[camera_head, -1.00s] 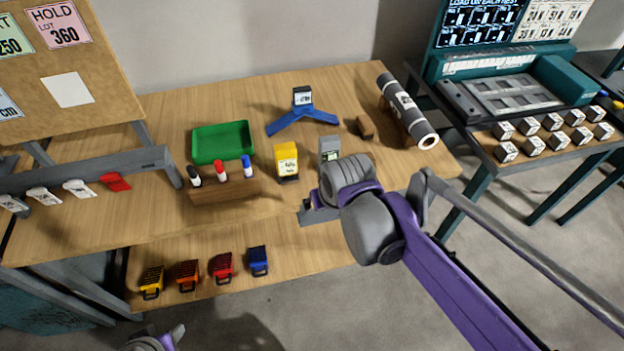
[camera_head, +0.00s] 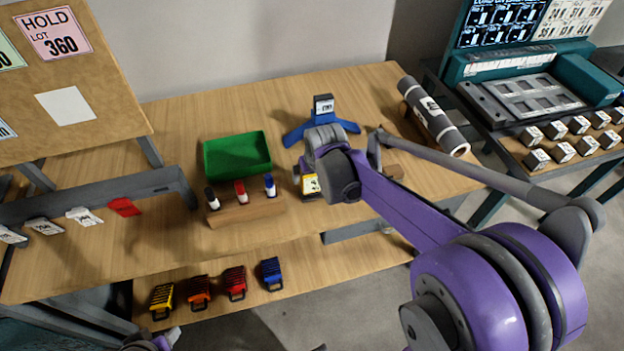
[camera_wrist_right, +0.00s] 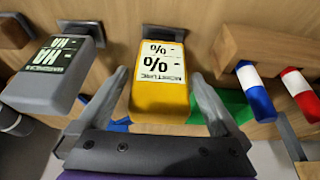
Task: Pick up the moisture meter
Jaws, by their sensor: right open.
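The moisture meter is a yellow block with a white label reading "MOISTURE" and "%". In the right wrist view the meter (camera_wrist_right: 160,98) lies between the two spread fingers of my right gripper (camera_wrist_right: 158,84), with a finger on each side. Contact cannot be told. In the head view the meter (camera_head: 311,186) is mostly hidden behind my right gripper (camera_head: 306,178), and only its lower front shows. My left gripper (camera_head: 152,341) shows only in part at the bottom edge; its jaws cannot be made out.
A grey meter (camera_wrist_right: 48,88) stands beside the yellow one, hidden in the head view. A wooden holder (camera_head: 246,208) with three markers is close on the other side. A green tray (camera_head: 237,157), blue stand (camera_head: 322,121) and dark roll (camera_head: 432,115) lie behind.

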